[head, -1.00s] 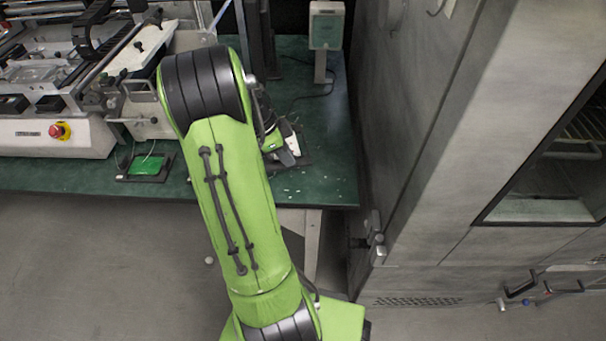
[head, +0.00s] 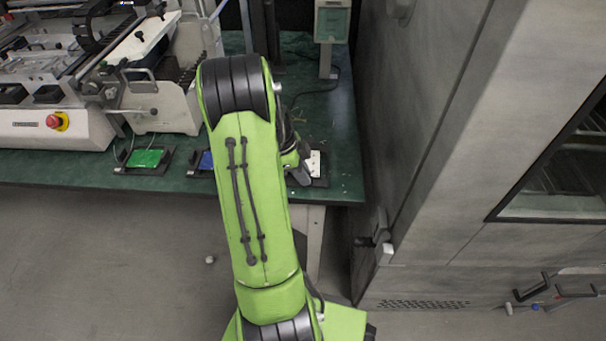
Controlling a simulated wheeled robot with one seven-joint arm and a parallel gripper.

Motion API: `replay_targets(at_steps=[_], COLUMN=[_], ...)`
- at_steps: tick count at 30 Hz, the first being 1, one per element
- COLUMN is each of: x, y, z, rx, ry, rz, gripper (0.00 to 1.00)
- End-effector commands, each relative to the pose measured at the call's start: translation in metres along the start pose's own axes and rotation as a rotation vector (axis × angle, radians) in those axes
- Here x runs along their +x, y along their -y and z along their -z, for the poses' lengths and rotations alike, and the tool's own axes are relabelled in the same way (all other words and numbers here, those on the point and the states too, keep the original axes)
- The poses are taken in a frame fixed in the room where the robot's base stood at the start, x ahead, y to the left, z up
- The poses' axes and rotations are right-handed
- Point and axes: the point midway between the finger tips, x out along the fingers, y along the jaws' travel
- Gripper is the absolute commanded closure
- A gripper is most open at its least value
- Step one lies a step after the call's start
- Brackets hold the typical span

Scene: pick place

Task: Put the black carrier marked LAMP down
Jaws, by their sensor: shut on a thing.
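My gripper (head: 301,172) shows in part at the right side of my green arm, low over the front of the green bench. It is shut on a black carrier (head: 321,181) with a white top face, which shows just right of the fingers. The arm and gripper hide much of this carrier. Its LAMP marking cannot be read, and I cannot tell whether it touches the bench top.
On the green bench (head: 80,172), a black carrier with a green board (head: 146,158) and one with a blue board (head: 206,161) lie left of my arm. A machine with a red button (head: 54,121) stands at left. A grey cabinet (head: 430,130) closes the right side.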

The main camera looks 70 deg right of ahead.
Motion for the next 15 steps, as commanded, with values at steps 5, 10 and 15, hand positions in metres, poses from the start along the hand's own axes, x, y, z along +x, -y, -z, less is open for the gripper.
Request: replay_targets(at_steps=[5,10,15], x=[0.0026,0.0017,0.0016], y=[0.0,0.0001,0.0001], z=[-0.0012,-0.0008,-0.0008], rx=[-0.001,-0.001,-0.001], ry=[0.0,0.0,0.0], rz=[0.0,0.0,0.0], gripper=[0.83,0.6,0.6])
